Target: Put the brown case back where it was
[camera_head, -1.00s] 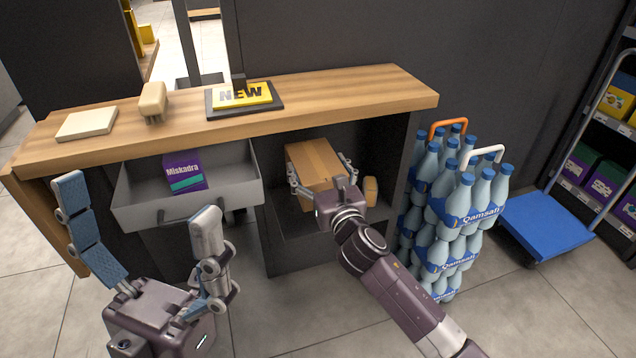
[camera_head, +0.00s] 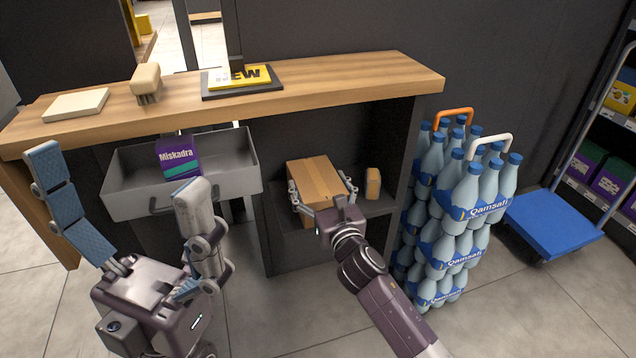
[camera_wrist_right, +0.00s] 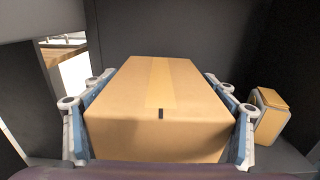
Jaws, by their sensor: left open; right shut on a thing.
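The brown case (camera_head: 318,178) is a cardboard box with a lighter tape strip along its top. It is in the open compartment under the wooden counter, at the shelf's front left. My right gripper (camera_head: 323,192) is shut on it, one finger on each side; both fingers also show against its sides in the right wrist view, where the case (camera_wrist_right: 160,105) fills the middle. Whether its underside touches the shelf (camera_head: 375,207) is hidden. My left gripper (camera_head: 115,207) is open and empty in front of the drawer.
A small tan box (camera_head: 373,184) stands on the shelf right of the case. An open grey drawer (camera_head: 230,180) holds a purple Miskadra box (camera_head: 178,158). Stacked water bottles (camera_head: 440,215) stand right of the counter (camera_head: 330,80). A blue trolley (camera_head: 552,222) is farther right.

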